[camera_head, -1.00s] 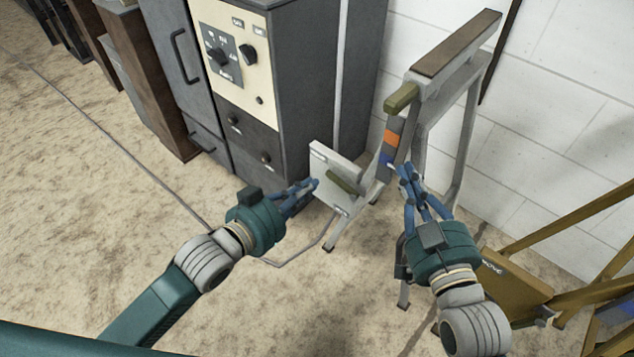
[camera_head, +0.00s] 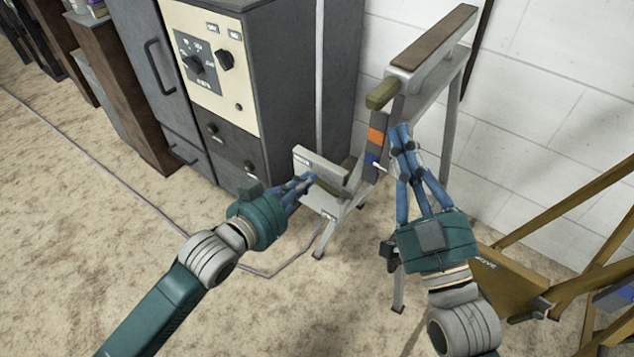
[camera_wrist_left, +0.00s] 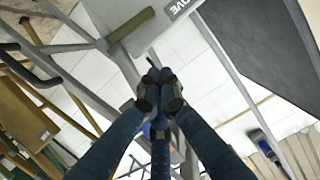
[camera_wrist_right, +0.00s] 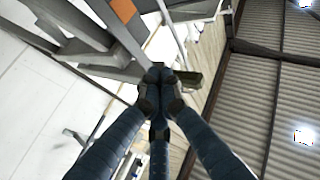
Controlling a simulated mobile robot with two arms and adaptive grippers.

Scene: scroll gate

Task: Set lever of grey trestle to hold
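The grey trestle (camera_head: 452,75) stands against the white wall. An olive grip (camera_head: 383,94) sticks out near its top, above a dark upright with an orange patch (camera_head: 375,135) and a blue patch. A low grey plate (camera_head: 318,165) at its foot carries another olive bar (camera_head: 330,188). In the left wrist view this bar (camera_wrist_left: 130,26) lies beside lettering ending "OVE". My left gripper (camera_head: 308,179) is shut, its tips overlapping the low plate; contact is unclear. My right gripper (camera_head: 401,134) is shut just right of the dark upright. The orange patch shows in the right wrist view (camera_wrist_right: 123,10).
A dark cabinet (camera_head: 275,90) with a cream knob panel stands left of the trestle. A brown wooden frame (camera_head: 520,285) stands at the lower right. A thin line runs across the pale floor (camera_head: 90,220), which is open at the left.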

